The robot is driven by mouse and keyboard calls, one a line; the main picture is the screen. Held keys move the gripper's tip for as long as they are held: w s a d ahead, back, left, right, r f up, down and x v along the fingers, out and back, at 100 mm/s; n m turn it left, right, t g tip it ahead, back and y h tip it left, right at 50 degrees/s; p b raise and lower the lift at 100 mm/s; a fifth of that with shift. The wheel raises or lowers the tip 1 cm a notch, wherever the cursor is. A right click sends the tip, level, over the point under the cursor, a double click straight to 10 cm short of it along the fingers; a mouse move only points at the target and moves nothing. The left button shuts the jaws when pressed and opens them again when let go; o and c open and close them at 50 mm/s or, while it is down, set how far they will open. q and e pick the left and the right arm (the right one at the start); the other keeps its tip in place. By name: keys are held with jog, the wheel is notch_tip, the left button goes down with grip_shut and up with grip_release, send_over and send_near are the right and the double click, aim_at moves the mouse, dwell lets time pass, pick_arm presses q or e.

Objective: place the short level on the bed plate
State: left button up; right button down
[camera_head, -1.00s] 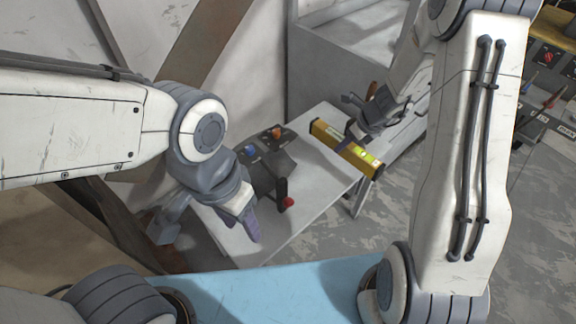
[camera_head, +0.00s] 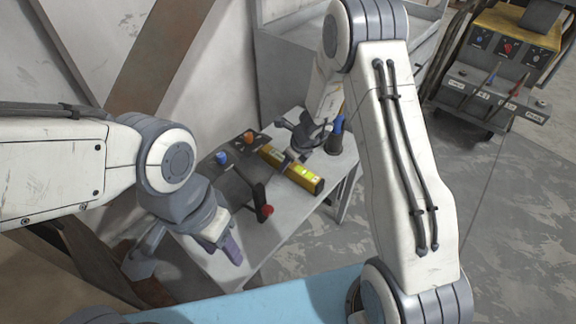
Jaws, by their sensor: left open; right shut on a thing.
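The short level (camera_head: 305,179) is a yellow bar with a bright greenish vial window near its right end. My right gripper (camera_head: 289,160) is shut on it around its middle. The level is over the grey table, right beside the dark positioner fixture (camera_head: 232,188); I cannot tell whether it touches anything beneath. The fixture has a blue knob, an orange knob and a red ball knob. I cannot clearly pick out the bed plate; the level and my arm may cover part of it. My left gripper (camera_head: 188,256) is open and empty, left of the table's near part.
The grey table (camera_head: 290,235) is bare in front of the fixture. A dark item with a blue top (camera_head: 335,136) stands near its right edge, close to my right gripper. A light blue surface (camera_head: 310,296) lies nearest me. A yellow-topped machine (camera_head: 510,42) stands far right.

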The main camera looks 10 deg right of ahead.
jog(key=shift+f, duration=0.1)
jog(key=shift+c, duration=2.2)
grip_release()
